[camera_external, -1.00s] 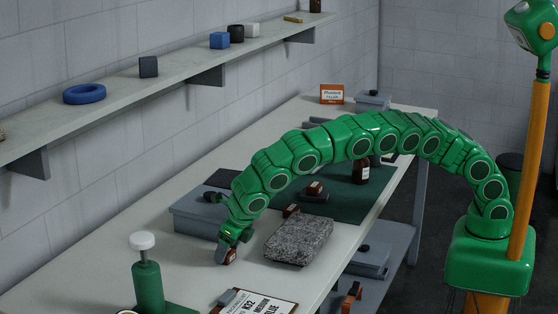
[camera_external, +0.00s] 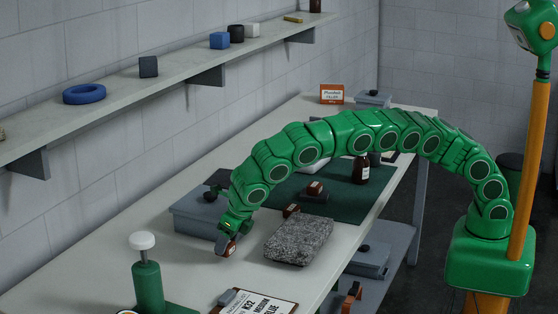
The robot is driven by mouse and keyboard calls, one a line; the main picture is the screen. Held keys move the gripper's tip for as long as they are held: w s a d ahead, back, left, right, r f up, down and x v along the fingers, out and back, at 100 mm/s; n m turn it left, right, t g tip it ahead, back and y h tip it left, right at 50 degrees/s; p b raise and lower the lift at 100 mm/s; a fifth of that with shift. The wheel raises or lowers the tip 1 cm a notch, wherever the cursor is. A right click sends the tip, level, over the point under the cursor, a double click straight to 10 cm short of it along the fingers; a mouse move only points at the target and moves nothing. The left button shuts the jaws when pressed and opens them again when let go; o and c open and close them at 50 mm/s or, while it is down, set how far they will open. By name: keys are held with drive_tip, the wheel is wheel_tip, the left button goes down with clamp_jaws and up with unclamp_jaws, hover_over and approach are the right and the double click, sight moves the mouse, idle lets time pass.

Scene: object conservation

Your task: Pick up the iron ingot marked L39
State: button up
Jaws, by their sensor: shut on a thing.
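My gripper (camera_external: 226,246) is at the end of the green arm, over the white bench left of a grey speckled stone slab. It is shut on a small reddish-brown block with a pale label (camera_external: 231,248), which looks like an ingot. The label is too small to read, so I cannot tell if it is L39. The block appears slightly above the bench top. Two similar reddish-brown blocks show: one (camera_external: 291,210) behind the slab and one (camera_external: 315,188) on a dark stand on the green mat.
The speckled slab (camera_external: 299,241) lies right of my gripper. A grey box (camera_external: 195,218) stands behind it. A clipboard (camera_external: 262,304) and a green press with a white knob (camera_external: 147,280) are in front. A brown bottle (camera_external: 361,170) stands on the mat. The bench (camera_external: 110,262) is clear at left.

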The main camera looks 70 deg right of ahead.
sight(233, 243)
drive_tip(key=shift+r, duration=0.4)
drive_tip(key=shift+s+d+r, duration=0.25)
drive_tip(key=shift+s+r, duration=0.1)
drive_tip(key=shift+r, duration=0.15)
drive_tip(key=shift+s+d+r, duration=0.25)
drive_tip(key=shift+s+r, duration=0.05)
drive_tip(key=shift+r, duration=0.2)
drive_tip(key=s+d+r, duration=0.7)
drive_tip(key=s, duration=0.3)
drive_tip(key=shift+r, duration=0.4)
